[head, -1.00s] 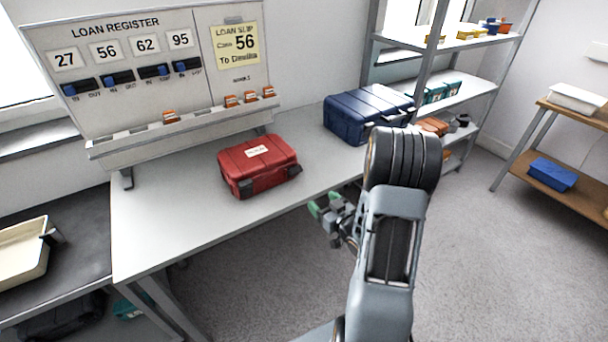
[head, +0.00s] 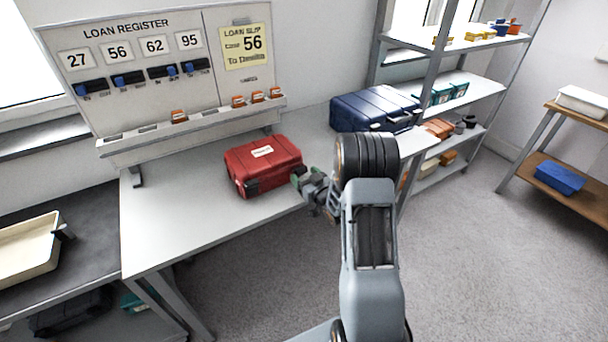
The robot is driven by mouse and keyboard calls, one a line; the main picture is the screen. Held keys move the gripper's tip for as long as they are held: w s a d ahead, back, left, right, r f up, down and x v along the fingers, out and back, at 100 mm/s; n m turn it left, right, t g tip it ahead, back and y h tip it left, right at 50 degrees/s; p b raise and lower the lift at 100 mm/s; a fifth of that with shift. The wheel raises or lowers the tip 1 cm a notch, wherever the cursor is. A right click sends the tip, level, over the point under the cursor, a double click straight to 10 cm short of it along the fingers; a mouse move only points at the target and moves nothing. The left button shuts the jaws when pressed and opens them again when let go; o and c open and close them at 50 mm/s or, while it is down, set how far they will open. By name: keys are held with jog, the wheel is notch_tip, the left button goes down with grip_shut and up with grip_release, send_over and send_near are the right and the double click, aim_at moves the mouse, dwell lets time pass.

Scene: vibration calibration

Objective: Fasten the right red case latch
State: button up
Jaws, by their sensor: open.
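The red case (head: 262,163) lies closed-lidded on the grey bench, with a white label on its top. Its left front latch (head: 251,187) shows as a dark patch on the front side. The right front latch is hidden behind or beside my gripper. My gripper (head: 297,178), with green fingertips, is at the right front corner of the red case. It is open and holds nothing that I can see. Whether the fingertips touch the case, I cannot tell.
A blue case (head: 375,108) stands further back on the bench (head: 170,228). The loan register board (head: 150,75) rises behind the bench. A shelf rack (head: 470,90) is at the back right. The bench left of the red case is clear.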

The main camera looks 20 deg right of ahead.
jog(key=shift+w+a, duration=0.1)
jog(key=shift+w, duration=0.3)
jog(key=shift+c, duration=0.4)
